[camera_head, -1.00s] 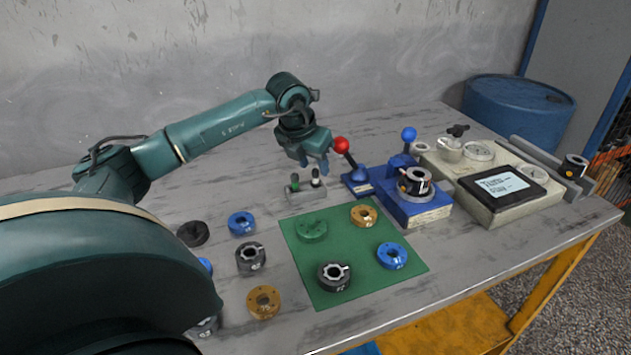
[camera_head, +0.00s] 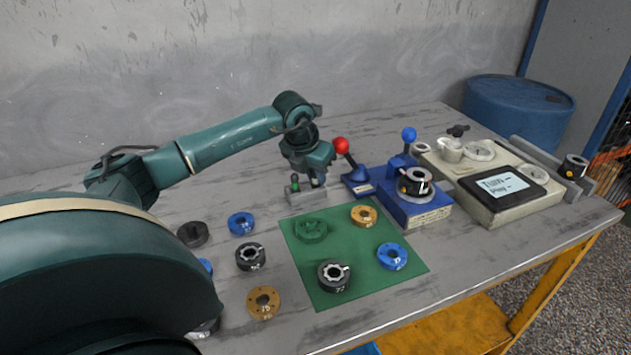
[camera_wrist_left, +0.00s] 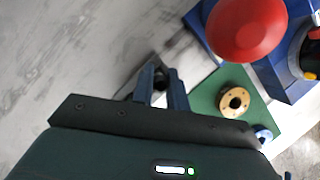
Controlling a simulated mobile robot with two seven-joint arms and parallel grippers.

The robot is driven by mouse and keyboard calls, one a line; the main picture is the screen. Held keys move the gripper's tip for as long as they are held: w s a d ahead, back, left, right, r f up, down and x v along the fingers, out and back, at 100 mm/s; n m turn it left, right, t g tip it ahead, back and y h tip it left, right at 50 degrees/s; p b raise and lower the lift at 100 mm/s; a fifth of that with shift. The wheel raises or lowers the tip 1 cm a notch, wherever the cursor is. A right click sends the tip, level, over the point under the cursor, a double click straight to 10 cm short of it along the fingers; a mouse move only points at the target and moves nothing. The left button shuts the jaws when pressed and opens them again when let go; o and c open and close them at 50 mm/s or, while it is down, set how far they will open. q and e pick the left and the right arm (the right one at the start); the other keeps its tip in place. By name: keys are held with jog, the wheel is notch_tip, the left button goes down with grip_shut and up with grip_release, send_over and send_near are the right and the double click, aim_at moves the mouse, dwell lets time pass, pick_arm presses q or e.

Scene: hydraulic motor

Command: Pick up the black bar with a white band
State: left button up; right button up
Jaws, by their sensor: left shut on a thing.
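The small grey stand (camera_head: 304,195) is on the table behind the green mat. A green-topped bar (camera_head: 294,183) stands upright in its left part. My left gripper (camera_head: 318,180) points down over the stand's right part, shut on the black bar with a white band. Its fingers mostly hide that bar in the head view. In the left wrist view the dark end of the black bar (camera_wrist_left: 160,78) shows between the two blue-grey fingers. Whether the bar still sits in the stand is hard to tell. My right gripper is not in view.
A red-knobbed lever (camera_head: 341,147) on a blue base stands close right of my left gripper. A blue fixture (camera_head: 425,212) and a tester with a screen (camera_head: 500,185) are further right. The green mat (camera_head: 365,277) in front carries several ring parts.

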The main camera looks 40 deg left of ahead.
pick_arm(q)
grip_shut()
notch_tip(320, 180, up, 9)
jog(key=shift+p, duration=0.35)
jog(key=shift+r, duration=0.55)
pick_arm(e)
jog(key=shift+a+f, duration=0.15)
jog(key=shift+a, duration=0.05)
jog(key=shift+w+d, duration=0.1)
pick_arm(q)
jog(key=shift+r, duration=0.1)
